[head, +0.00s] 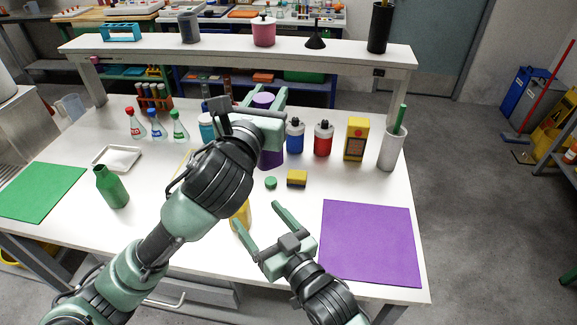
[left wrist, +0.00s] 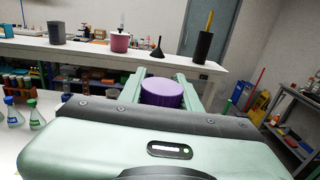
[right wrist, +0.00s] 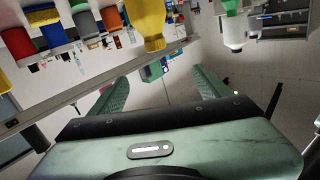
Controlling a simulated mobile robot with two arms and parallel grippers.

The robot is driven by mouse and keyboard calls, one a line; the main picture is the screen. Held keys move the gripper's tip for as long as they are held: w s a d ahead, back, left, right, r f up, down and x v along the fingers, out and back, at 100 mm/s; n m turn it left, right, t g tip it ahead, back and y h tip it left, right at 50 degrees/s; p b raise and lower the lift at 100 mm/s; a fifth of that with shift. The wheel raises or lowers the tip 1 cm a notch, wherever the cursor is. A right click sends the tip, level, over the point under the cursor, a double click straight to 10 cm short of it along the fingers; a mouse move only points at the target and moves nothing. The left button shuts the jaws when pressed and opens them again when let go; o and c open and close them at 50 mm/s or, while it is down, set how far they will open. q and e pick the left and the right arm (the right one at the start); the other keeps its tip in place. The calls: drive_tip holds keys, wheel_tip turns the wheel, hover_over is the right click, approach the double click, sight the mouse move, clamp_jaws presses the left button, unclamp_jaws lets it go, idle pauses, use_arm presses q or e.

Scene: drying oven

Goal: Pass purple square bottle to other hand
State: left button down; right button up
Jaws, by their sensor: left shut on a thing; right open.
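The purple square bottle (head: 270,158) is in the middle of the white table in the head view, partly hidden behind my left gripper (head: 264,98). My left gripper is shut on it near its top. In the left wrist view the bottle's ridged purple cap (left wrist: 162,92) shows between the two fingers of that gripper (left wrist: 172,88). Whether the bottle touches the table cannot be told. My right gripper (head: 257,222) is open and empty at the table's front, nearer than the bottle; its spread fingers also show in the right wrist view (right wrist: 160,85).
A blue bottle (head: 295,138), a red bottle (head: 323,139) and a yellow box (head: 356,139) stand right of the bottle. A purple mat (head: 370,243) is bare. A raised shelf (head: 340,51) spans the back.

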use_arm(q)
drive_tip(key=shift+s, duration=0.1)
use_arm(e)
drive_tip(key=d+r, duration=0.3)
drive_tip(key=r, duration=0.5)
drive_tip(key=d+r, duration=0.3)
drive_tip(key=r, duration=0.4)
drive_tip(key=shift+t+h, duration=0.3)
drive_tip(key=shift+t, duration=0.1)
drive_tip(key=x, duration=1.2)
drive_tip(key=shift+w+a, duration=0.15)
drive_tip(key=shift+w, duration=0.1)
drive_tip(key=shift+s+r, duration=0.1)
drive_tip(key=c, duration=1.4)
use_arm(q)
drive_tip(key=c, duration=0.9)
unclamp_jaws()
use_arm(e)
drive_tip(key=shift+c, duration=0.2)
